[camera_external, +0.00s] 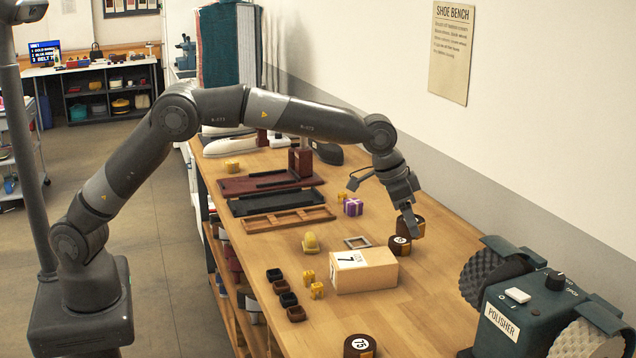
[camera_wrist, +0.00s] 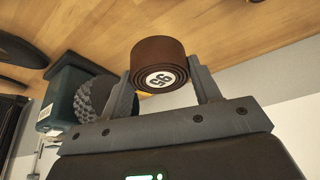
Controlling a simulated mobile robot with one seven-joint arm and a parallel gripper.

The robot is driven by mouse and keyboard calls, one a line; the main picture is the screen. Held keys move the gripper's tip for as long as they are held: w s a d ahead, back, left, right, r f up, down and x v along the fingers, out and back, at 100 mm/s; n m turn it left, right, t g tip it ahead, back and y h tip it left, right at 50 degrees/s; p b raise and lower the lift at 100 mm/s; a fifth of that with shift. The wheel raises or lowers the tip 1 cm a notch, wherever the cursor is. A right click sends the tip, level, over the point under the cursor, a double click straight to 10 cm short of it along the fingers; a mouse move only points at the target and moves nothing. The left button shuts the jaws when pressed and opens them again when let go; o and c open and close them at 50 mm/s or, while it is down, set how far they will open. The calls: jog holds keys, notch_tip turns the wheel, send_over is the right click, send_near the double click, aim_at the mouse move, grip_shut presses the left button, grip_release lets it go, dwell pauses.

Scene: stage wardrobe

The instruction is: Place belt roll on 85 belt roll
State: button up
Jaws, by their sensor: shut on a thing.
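My gripper (camera_external: 410,232) points down over the far part of the bench and is shut on a brown belt roll. In the wrist view the roll (camera_wrist: 155,53) sits between my two fingers (camera_wrist: 162,88), its coiled end and white number label towards the camera; the number seems to read 95. In the external view two brown rolls show close together at the fingertips: a front one with a white label (camera_external: 399,244) and one partly hidden behind the finger (camera_external: 419,228). I cannot tell for sure which is held, or whether they touch.
A belt roll labelled 75 (camera_external: 358,346) lies at the near edge of the bench. The green polisher (camera_external: 515,318) stands at the right. Bare bench lies between.

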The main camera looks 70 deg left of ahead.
jog(key=w+a+f+n, duration=0.2)
jog(key=a, duration=0.7)
send_over(398, 240)
jog(key=shift+y, duration=0.3)
notch_tip(398, 240, down, 6)
jog(key=shift+w+f, duration=0.1)
jog(key=shift+f, duration=2.05)
jog(key=o, duration=1)
jog(key=shift+f, duration=0.15)
jog(key=shift+o, duration=0.2)
